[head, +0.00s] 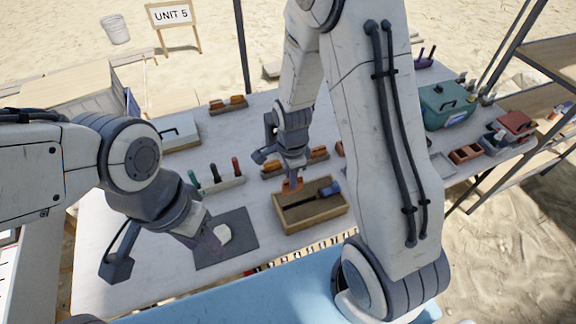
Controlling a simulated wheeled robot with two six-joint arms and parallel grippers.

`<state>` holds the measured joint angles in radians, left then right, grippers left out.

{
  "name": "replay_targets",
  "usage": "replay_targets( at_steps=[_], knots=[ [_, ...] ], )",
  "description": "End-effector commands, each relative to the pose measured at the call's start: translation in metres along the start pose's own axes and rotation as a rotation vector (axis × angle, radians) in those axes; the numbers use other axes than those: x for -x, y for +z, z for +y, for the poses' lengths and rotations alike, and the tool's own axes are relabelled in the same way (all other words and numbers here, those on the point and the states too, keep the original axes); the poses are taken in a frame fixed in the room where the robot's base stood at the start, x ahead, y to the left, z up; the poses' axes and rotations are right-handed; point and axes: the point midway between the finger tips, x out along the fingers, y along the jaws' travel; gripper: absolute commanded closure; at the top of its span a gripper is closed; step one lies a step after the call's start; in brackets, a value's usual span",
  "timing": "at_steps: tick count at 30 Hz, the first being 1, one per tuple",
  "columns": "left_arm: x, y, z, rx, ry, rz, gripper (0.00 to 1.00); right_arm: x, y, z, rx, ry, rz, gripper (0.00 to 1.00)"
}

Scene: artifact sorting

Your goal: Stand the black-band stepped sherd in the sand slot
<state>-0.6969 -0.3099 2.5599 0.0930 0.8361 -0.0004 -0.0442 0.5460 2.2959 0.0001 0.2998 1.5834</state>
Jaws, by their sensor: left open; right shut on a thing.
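My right gripper (292,172) is shut on a small orange sherd (291,187) and holds it at the back left part of a wooden sand tray (312,221). The sherd's band and steps are too small to make out. I cannot tell whether the sherd touches the sand. A dark strip runs across the sand, with a blue-and-black object (330,188) at its right end. My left gripper (212,238) is open, low over a dark grey mat (240,258), beside a pale rounded piece (222,234).
A rack with upright coloured-handled tools (216,183) stands left of the tray. Holders with orange sherds (229,104) sit farther back. A green case (446,105) and small bins (466,154) are at the right. My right arm hides the table's middle right.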

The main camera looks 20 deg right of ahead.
Motion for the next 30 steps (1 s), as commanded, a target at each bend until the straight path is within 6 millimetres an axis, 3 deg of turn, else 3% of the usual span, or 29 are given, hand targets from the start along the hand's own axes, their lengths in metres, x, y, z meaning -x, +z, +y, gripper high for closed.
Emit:
replay_targets(
  at_steps=[12, 30],
  knots=[
    [0.002, 0.000, 0.000, 0.000, 0.000, 0.000, 0.50, -0.001, 0.001, 0.001, -0.001, 0.001, 0.000, 1.00],
    [-0.039, 0.002, -0.003, 0.000, 0.000, 0.000, 0.50, -0.053, 0.002, 0.000, 0.002, 0.001, 0.000, 1.00]
  ],
)
